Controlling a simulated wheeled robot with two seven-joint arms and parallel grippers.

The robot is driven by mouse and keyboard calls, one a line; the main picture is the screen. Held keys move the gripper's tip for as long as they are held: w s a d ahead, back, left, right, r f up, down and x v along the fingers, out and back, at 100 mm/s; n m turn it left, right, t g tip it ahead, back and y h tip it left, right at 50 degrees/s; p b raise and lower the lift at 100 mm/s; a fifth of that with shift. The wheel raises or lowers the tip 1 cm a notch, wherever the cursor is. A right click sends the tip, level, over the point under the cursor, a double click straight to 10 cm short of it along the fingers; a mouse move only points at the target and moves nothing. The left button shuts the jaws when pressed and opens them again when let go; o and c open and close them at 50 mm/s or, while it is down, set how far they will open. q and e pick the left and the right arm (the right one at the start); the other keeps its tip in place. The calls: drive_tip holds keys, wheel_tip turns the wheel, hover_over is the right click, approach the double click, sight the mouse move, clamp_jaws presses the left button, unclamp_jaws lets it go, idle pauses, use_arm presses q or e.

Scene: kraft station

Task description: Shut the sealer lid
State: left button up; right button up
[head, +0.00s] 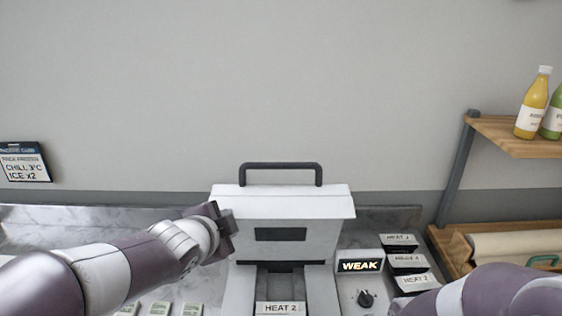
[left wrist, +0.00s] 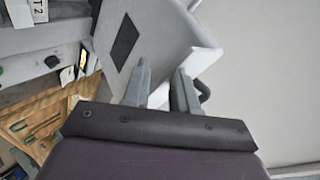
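The sealer (head: 323,285) stands on the counter in the middle of the head view. Its white lid (head: 290,205) has a dark window and a black bar handle (head: 281,166) on top. The lid appears raised, with a dark gap below its front face. My left gripper (head: 226,232) is at the lid's left side, below its top edge. In the left wrist view its two fingers (left wrist: 160,88) are apart, close to the white lid (left wrist: 160,40); I cannot tell whether they touch it. Only the arm of my right gripper shows at bottom right; the gripper itself is out of view.
A WEAK display (head: 360,266) and a black knob (head: 366,298) are right of the sealer, beside several HEAT cards (head: 400,241). A wooden shelf (head: 500,138) with bottles stands at right. Green-labelled packets (head: 160,308) lie at bottom left. The counter behind my left arm is clear.

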sight(276, 168)
use_arm(q)
drive_tip(key=w+d+r+m+t+h, duration=0.1)
drive_tip(key=d+r+m+t+h, duration=0.15)
drive_tip(key=d+r+m, duration=0.55)
drive_tip(key=shift+n+h, duration=0.35)
drive_tip(key=shift+n, duration=0.35)
drive_tip(key=x, duration=0.3)
drive_tip(key=a+p+x, duration=0.1)
drive_tip(key=x, duration=0.3)
drive_tip(key=w+r+x, duration=0.1)
drive_tip(key=x, duration=0.2)
drive_tip(key=shift+w+a+f, duration=0.1)
drive_tip(key=shift+w+a, duration=0.1)
drive_tip(key=shift+a, duration=0.05)
drive_tip(key=shift+w+d+f+p, duration=0.2)
drive_tip(key=shift+w+f+p, duration=0.15)
drive_tip(key=shift+w, duration=0.2)
drive_tip(key=shift+r, duration=0.1)
clamp_jaws()
